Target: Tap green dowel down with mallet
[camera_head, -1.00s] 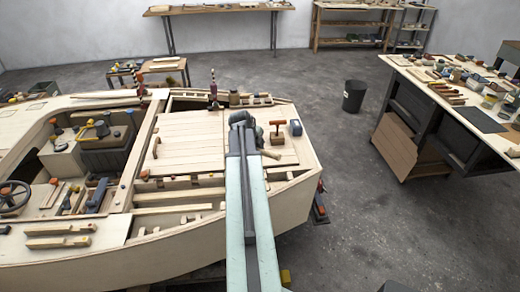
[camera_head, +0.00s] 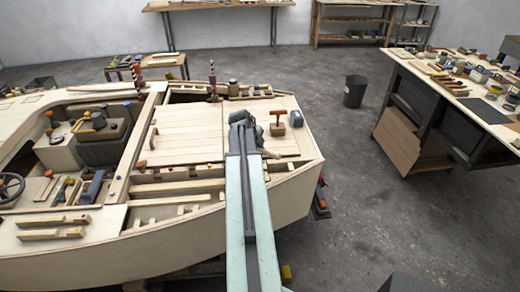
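My gripper (camera_head: 243,118) is over the front deck of the plywood hull, seen from behind along my arm. Its fingers are dark and largely hidden by my own arm, so I cannot tell whether they are open or shut. A short pale wooden handle (camera_head: 271,154) sticks out to the right from beside my arm, close to the gripper. It may be the mallet's handle; its head is hidden. I cannot make out the green dowel; it may be behind my arm or too small to see.
A red T-handled tool (camera_head: 279,118) and a dark blue block (camera_head: 296,118) stand on the deck (camera_head: 180,135), right of my gripper. A workbench (camera_head: 455,90) is at the right.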

